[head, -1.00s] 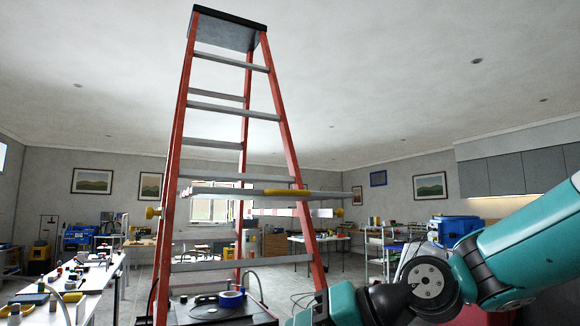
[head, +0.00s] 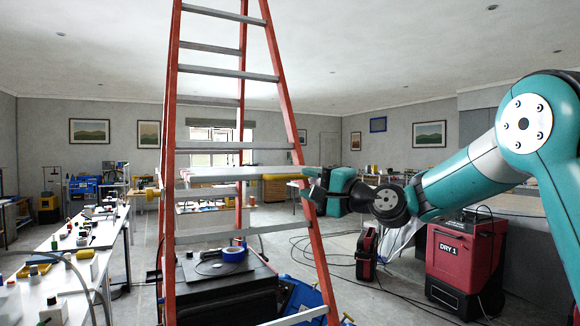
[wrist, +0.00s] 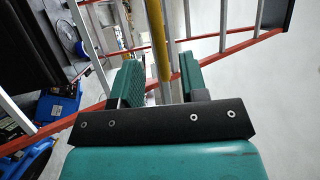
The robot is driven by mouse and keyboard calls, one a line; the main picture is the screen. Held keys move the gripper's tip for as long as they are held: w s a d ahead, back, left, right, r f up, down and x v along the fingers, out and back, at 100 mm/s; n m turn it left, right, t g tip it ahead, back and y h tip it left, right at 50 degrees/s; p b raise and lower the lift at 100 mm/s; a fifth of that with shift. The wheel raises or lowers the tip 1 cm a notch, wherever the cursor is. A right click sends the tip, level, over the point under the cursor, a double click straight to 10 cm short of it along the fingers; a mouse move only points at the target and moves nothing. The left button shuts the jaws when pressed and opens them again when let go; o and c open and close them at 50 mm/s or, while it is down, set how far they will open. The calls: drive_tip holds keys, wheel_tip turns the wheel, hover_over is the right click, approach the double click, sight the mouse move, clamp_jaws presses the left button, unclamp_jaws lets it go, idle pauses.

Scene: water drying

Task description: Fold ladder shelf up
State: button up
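The stepladder (head: 168,120) has red side rails and grey rungs and stands opened out in the head view. Its shelf (head: 215,178) shows nearly edge-on as a flat grey band between the rails, about level. My gripper (head: 312,188) is at the right front rail, near the shelf's right end. In the wrist view my gripper (wrist: 158,78) has its two teal finger pads spread apart. A yellow-edged bar (wrist: 158,35) of the shelf runs into the gap between them. I cannot tell whether either pad touches it.
A long white bench (head: 60,275) with small items runs along the left. A black case (head: 220,290) with blue tape stands behind the ladder's foot. A red DRY 1 machine (head: 462,265) is at the right. Cables (head: 385,288) lie on the floor.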

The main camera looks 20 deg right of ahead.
sight(292, 178)
drive_tip(key=p+x, duration=0.2)
drive_tip(key=x, duration=0.4)
clamp_jaws()
